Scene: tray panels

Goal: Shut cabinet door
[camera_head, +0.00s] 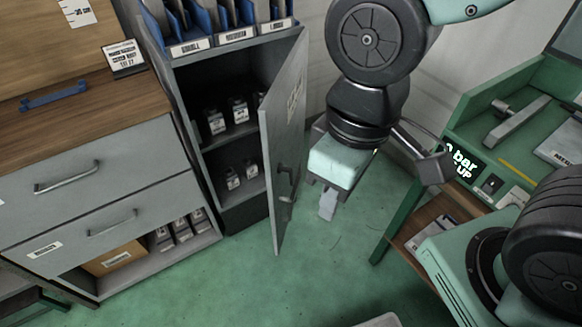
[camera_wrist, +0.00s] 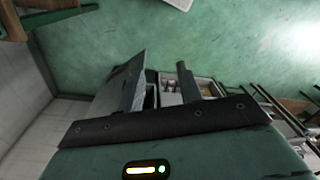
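The grey cabinet (camera_head: 185,110) stands left of centre in the head view. Its door (camera_head: 284,140) is hinged at the cabinet's right side and stands swung wide open towards me. A dark handle (camera_head: 285,180) is on the door's face, below the middle. My gripper (camera_head: 327,205) hangs to the right of the door, apart from it in that view, fingers down and empty. In the wrist view two separated fingers (camera_wrist: 162,80) show, with a grey panel, probably the door (camera_wrist: 118,88), beside the left one.
Small labelled containers (camera_head: 238,110) stand on the cabinet's shelves, with blue files (camera_head: 215,18) on top. A wooden-topped drawer unit (camera_head: 90,185) adjoins on the left. A green workbench (camera_head: 400,210) stands right. Green floor (camera_head: 320,265) in front of the door is clear.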

